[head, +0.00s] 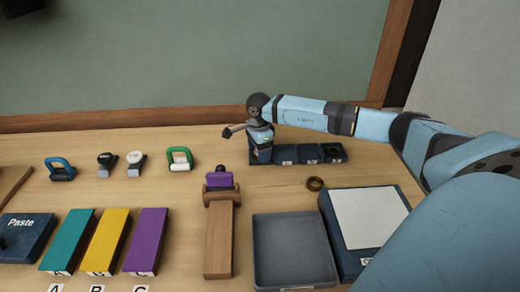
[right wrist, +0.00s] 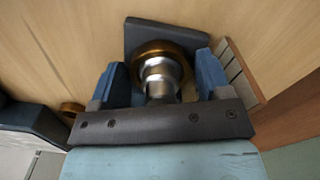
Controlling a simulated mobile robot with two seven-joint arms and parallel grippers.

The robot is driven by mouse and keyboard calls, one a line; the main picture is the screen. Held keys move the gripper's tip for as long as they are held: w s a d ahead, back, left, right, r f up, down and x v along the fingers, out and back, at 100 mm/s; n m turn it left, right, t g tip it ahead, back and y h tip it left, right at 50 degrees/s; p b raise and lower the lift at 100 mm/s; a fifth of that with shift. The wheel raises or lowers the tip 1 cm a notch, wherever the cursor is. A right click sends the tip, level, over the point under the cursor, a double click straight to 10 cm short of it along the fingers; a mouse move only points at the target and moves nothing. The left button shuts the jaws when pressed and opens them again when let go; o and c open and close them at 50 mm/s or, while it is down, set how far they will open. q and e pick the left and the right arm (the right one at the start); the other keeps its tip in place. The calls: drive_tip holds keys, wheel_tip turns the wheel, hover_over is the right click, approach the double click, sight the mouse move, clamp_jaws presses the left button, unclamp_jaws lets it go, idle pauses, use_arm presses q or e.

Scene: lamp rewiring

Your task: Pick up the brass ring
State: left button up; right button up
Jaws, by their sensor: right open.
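A brass ring (head: 315,184) lies flat on the table in the head view, between the row of small dark bins and the grey tray. In the right wrist view a small brass ring (right wrist: 72,108) shows at the left beside a dark box. My right gripper (head: 261,155) is open at the left end of the bins, apart from the ring on the table. In the right wrist view, a silver stepped cylinder with a brass-coloured band (right wrist: 160,68) shows between the open blue fingers. I cannot tell whether they touch it. My left gripper is out of view.
The dark bins (head: 308,154) stand at the back. A grey tray (head: 293,250) and a dark blue box with a white top (head: 370,220) are in front of the ring. A wooden stand with a purple block (head: 220,182) is at left. Several coloured blocks stand further left.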

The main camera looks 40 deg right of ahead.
drive_tip(key=c, duration=0.8)
drive_tip(key=shift+r, duration=0.15)
wheel_tip(320, 180, up, 20)
drive_tip(key=shift+f, duration=0.1)
drive_tip(key=shift+a, duration=0.1)
